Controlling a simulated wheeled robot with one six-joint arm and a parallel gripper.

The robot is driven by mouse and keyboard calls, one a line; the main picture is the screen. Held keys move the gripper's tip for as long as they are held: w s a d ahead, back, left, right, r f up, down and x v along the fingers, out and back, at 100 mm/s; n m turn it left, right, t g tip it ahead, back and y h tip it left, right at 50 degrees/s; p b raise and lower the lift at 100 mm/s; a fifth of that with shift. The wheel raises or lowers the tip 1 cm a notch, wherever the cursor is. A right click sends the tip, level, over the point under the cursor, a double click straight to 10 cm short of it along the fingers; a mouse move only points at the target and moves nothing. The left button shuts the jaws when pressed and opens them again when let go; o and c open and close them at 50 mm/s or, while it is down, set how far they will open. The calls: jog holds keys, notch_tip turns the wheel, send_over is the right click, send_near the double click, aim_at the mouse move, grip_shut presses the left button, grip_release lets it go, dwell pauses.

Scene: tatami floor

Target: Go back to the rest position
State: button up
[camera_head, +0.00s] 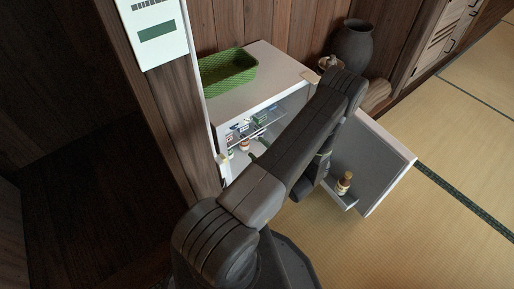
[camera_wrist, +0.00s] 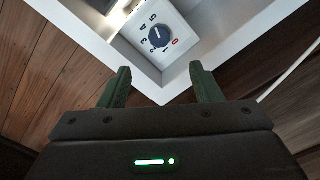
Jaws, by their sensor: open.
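My gripper (camera_wrist: 162,84) shows in the wrist view with its two dark green fingers spread apart and nothing between them. Beyond the fingers is a numbered dial (camera_wrist: 159,37) on a white panel inside the small fridge, near a bright lamp. In the head view my dark arm reaches up and across the front of the small white fridge (camera_head: 262,82). It covers part of the opening, and I cannot make out the fingers there clearly.
The fridge door (camera_head: 372,165) stands open to the right, with a bottle (camera_head: 344,183) on its shelf. A green basket (camera_head: 228,72) sits on top of the fridge. A dark vase (camera_head: 353,45) stands behind. A wooden post (camera_head: 170,110) is close at left. Tatami (camera_head: 465,120) is clear at right.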

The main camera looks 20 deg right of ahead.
aim_at(235, 126)
jog(key=b+x, duration=0.2)
jog(key=x, duration=1.2)
jog(key=shift+s+d, duration=0.1)
jog(key=shift+s, duration=0.05)
jog(key=p+v, duration=0.2)
jog(key=v, duration=1.1)
jog(key=b+x, duration=0.2)
jog(key=x, duration=1.1)
jog(key=shift+f, duration=0.1)
jog(key=n+b, duration=0.1)
jog(key=n, duration=0.3)
jog(key=shift+n, duration=0.3)
jog(key=n+b, duration=0.1)
jog(key=n, duration=0.4)
jog(key=shift+b, duration=0.3)
jog(key=n+b, duration=0.1)
jog(key=n, duration=0.4)
jog(key=n+b, duration=0.1)
jog(key=n, duration=0.3)
jog(key=shift+n, duration=0.4)
